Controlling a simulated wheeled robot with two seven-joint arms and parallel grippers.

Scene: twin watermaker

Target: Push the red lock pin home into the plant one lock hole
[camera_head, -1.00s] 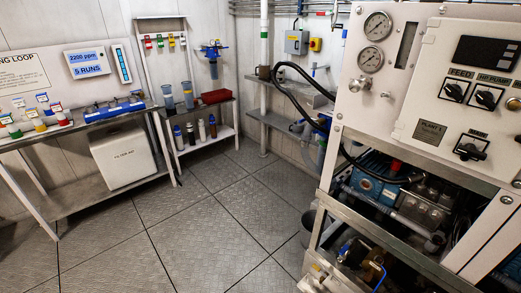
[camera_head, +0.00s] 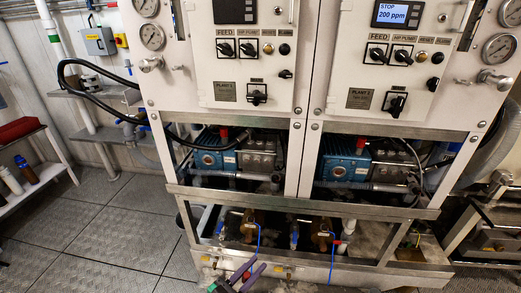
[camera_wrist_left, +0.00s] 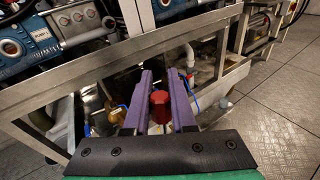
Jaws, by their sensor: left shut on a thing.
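My left gripper (camera_head: 247,274) is at the bottom of the head view, in front of the lower frame of plant one. Its purple fingers also show in the left wrist view (camera_wrist_left: 159,72). They are shut on the red lock pin (camera_wrist_left: 159,106), whose round red head faces the wrist camera. The pin's far end is hidden. Plant one (camera_head: 255,75) is the left of two white panels, with its plate below the FEED switch. I cannot make out its lock hole. My right gripper is not in view.
Plant two (camera_head: 393,75) stands on the right, its display reading STOP 200 ppm. A steel rail (camera_head: 300,201) crosses above the low bay with brown parts and blue cords. A shelf (camera_head: 40,175) stands far left. The floor (camera_head: 90,235) left of the plants is clear.

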